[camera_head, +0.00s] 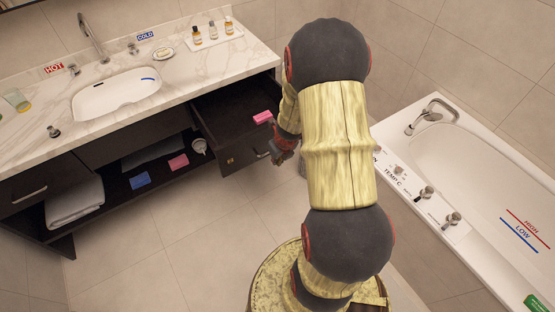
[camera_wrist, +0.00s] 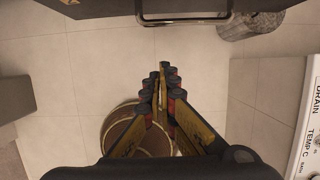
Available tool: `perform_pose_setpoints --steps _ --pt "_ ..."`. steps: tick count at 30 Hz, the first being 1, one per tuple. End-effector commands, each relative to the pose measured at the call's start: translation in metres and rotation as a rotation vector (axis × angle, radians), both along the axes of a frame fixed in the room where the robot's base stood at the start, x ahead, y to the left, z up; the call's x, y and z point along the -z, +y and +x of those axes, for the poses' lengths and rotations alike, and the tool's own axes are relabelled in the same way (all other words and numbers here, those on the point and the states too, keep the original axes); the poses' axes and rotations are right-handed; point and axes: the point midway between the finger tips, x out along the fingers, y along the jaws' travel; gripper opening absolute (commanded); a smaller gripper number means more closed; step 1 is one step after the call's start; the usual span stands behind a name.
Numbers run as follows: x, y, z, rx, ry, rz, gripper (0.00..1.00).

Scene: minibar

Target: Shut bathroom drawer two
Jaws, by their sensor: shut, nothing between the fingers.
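A dark drawer (camera_head: 241,152) under the right end of the vanity is pulled well out, with its interior showing. Its front has a metal bar handle and a small mark too small to read. In the wrist view the drawer's dark edge (camera_wrist: 100,8) and its handle (camera_wrist: 185,21) are at the top. My gripper (camera_head: 279,158) is just in front of the drawer front, near the handle in the head view. In the wrist view my gripper (camera_wrist: 162,72) has its fingers together, empty, pointing towards the handle with a visible gap. My arm hides part of the drawer's right side.
A pink box (camera_head: 263,117) lies in the open drawer near its front. Another drawer (camera_head: 38,192) at the left is shut. The open shelf (camera_head: 115,190) holds a towel and small boxes. A bathtub (camera_head: 470,180) stands at the right. The tiled floor (camera_head: 150,250) before the vanity is clear.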

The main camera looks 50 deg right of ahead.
Motion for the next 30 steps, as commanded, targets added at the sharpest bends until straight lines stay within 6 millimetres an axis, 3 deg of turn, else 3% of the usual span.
perform_pose_setpoints --steps 1,4,9,15,30 --pt "0.015 0.000 0.003 -0.001 0.000 0.000 0.00" --pt "0.033 -0.002 0.008 -0.001 0.000 0.001 0.00" --pt "0.032 -0.007 0.031 -0.004 -0.001 -0.001 0.00" --pt "0.034 -0.011 0.044 -0.002 -0.001 -0.001 0.00" --pt "0.034 -0.012 0.048 -0.002 0.000 -0.001 0.00"
